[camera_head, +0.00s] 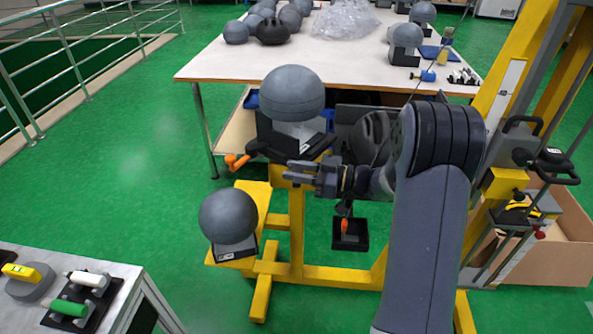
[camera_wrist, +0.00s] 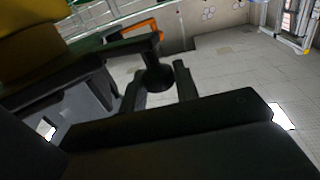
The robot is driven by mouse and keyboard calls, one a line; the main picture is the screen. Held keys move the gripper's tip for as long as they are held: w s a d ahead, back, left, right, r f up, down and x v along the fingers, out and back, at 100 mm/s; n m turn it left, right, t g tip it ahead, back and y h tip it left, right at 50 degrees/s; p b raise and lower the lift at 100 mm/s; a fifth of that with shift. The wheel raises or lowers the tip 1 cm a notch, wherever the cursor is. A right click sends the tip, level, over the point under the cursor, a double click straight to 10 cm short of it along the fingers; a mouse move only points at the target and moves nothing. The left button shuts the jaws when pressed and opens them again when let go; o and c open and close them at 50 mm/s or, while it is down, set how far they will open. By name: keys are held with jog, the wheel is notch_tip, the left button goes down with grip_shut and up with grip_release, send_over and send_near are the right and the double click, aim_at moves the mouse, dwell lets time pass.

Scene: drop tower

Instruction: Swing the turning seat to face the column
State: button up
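The turning seat (camera_head: 312,152) is a black plate on the yellow stand, holding a grey ball-like headform (camera_head: 292,93) with a pale base. An orange-ended handle (camera_head: 237,162) sticks out at its left; an orange bar (camera_wrist: 138,29) shows in the wrist view. The column (camera_head: 503,95) is the yellow upright at the right. My gripper (camera_head: 289,171) is beside the seat's front edge, pointing left. In the wrist view its fingers (camera_wrist: 160,88) are apart, with a dark flared knob (camera_wrist: 157,74) between or just beyond them. I cannot tell whether they touch it.
A second headform (camera_head: 228,215) sits on a lower yellow plate at the left. A white table (camera_head: 270,68) with several headforms stands behind. A grey bench (camera_head: 125,280) is at the lower left and a cardboard box (camera_head: 570,228) at the right.

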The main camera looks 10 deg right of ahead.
jog(key=o, duration=0.4)
jog(key=v, duration=1)
jog(key=shift+s+d, duration=0.2)
jog(key=shift+d, duration=0.15)
jog(key=shift+c, duration=0.4)
